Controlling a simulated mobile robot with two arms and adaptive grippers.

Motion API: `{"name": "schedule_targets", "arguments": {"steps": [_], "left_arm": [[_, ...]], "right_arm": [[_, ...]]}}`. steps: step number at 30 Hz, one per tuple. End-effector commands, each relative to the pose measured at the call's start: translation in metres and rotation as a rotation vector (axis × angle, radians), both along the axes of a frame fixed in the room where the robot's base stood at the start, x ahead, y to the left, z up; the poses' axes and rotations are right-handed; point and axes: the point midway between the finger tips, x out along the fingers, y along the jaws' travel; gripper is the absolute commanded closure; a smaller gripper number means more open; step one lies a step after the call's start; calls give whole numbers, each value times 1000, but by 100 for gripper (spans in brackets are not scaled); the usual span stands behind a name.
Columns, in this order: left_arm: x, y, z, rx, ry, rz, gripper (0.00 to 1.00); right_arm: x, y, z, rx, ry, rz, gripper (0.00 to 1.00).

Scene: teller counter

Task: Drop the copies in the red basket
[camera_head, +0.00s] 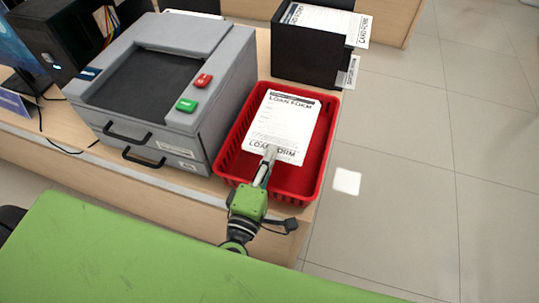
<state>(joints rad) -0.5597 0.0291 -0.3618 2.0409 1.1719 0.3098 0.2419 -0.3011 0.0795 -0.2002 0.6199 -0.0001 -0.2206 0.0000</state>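The red basket (225,165) stands on the counter, right of the copier. White loan form sheets (285,120), the copies, show over the basket, with printed text at both ends. At least two sheets seem to overlap. Whether they rest on the basket floor or are held above it I cannot tell. The fingertips are partly hidden against the paper.
The grey copier (215,85) with green and red buttons stands left of the basket. A black box (305,50) holding card forms stands behind it. A dark computer case (65,35) is at the far left. Open tiled floor (420,160) lies to the right.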

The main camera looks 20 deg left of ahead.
Motion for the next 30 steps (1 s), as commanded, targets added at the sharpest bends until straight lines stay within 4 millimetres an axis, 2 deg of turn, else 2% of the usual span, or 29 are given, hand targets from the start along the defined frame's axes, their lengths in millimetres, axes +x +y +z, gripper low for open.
{"name": "schedule_targets", "arguments": {"steps": [8,11,12,25,30], "left_arm": [[0,0,0,0,0,0,100],[0,0,0,0,0,0,78],[0,0,0,0,0,0,76],[-3,0,-5,1,8,-2,76],[-20,0,-6,4,13,-4,76]], "right_arm": [[0,0,0,0,1,0,100],[0,0,0,0,0,0,100],[0,0,0,0,0,0,100],[2,-2,0,-3,-3,1,100],[2,-1,-1,-2,-2,0,100]]}}
